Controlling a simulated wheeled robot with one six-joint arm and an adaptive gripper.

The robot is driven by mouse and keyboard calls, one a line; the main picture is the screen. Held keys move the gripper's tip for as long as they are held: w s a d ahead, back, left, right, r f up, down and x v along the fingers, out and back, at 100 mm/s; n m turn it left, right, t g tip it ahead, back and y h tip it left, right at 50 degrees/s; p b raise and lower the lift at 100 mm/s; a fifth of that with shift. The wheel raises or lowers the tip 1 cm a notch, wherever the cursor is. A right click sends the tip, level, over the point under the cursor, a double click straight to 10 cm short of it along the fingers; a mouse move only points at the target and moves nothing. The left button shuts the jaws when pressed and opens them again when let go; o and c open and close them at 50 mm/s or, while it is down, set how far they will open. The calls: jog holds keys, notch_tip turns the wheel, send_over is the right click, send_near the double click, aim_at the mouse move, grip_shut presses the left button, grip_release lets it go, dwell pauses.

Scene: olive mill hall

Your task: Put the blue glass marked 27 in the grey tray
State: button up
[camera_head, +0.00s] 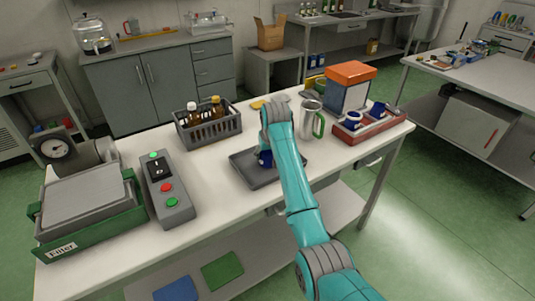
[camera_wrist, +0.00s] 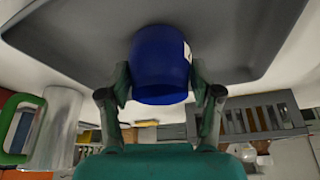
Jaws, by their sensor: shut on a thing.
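A blue glass (camera_wrist: 161,66) is between the two fingers of my gripper (camera_wrist: 160,88) in the wrist view. A white label edge shows on its side, but its number cannot be read. My gripper is shut on this glass. The grey tray (camera_wrist: 255,30) lies right behind the glass in that view. In the head view the tray (camera_head: 243,169) is on the white table, and the glass (camera_head: 265,160) shows at its middle, partly hidden by my arm. Whether the glass touches the tray floor cannot be told.
A metal jug with green handle (camera_head: 309,121) stands right of the tray. A red tray (camera_head: 372,128) with blue-and-white cups is farther right. A grey crate (camera_head: 210,130) with bottles is behind left. A control box (camera_head: 167,188) and green filter box (camera_head: 92,225) stand left.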

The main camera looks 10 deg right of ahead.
jog(key=o, duration=1.2)
jog(key=shift+f, duration=0.1)
jog(key=shift+c, duration=0.2)
jog(key=shift+s+r, duration=0.1)
jog(key=shift+r, duration=0.45)
jog(key=v, duration=1.1)
jog(key=shift+s, duration=0.2)
